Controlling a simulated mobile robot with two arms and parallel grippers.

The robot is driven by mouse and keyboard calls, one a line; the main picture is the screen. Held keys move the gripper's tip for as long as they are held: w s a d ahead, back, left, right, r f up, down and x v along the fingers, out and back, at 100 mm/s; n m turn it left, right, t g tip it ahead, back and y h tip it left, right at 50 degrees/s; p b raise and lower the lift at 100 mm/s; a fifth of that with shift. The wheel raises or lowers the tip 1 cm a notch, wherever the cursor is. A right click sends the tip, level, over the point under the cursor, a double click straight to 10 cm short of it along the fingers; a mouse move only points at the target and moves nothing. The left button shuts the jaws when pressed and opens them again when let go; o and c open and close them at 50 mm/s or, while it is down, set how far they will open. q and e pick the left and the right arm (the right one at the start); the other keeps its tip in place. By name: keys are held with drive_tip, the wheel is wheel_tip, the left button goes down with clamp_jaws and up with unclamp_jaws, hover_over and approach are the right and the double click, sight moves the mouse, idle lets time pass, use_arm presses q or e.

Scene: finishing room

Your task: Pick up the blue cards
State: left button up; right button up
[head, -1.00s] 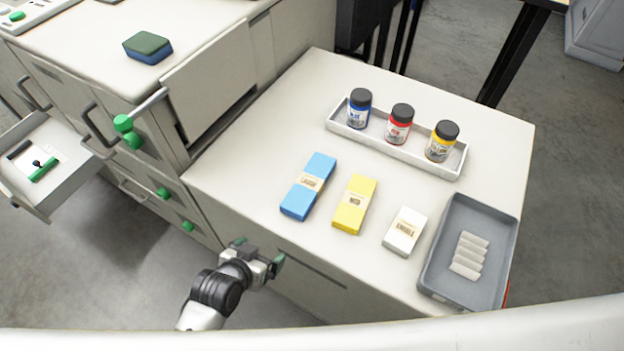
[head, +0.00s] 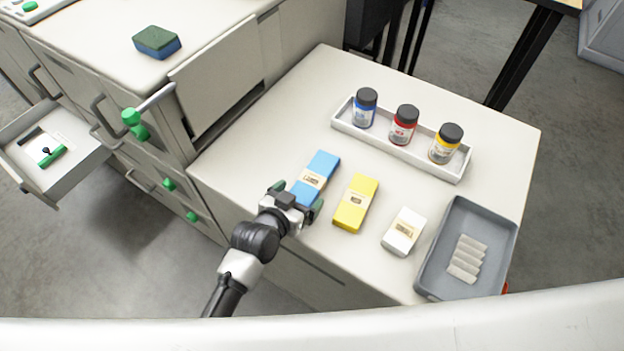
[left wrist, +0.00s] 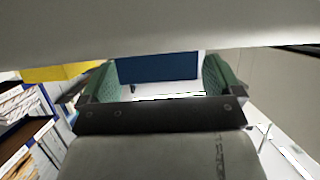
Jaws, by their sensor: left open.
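The blue cards (head: 318,172) are a banded blue stack lying on the white counter, left of the yellow cards (head: 356,203) and the white cards (head: 404,231). My left gripper (head: 299,197) is open at the near end of the blue cards, its green-padded fingers to either side of that end. It hides the stack's near end, and I cannot tell whether it touches it. In the left wrist view both green finger pads stand apart with a dark blue surface (left wrist: 158,68) beyond them; I cannot tell what that is. My right gripper is not in view.
A white tray (head: 455,174) with blue, red and yellow jars stands behind the cards. A grey tray (head: 440,283) with pale strips is at the right. An open drawer (head: 75,180) and green-knobbed handles are at the left. The counter behind the blue cards is clear.

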use_arm(q)
drive_tip(key=shift+x, duration=1)
drive_tip(key=shift+r, duration=0.1)
drive_tip(key=c, duration=1.2)
drive_tip(key=shift+o, duration=0.2)
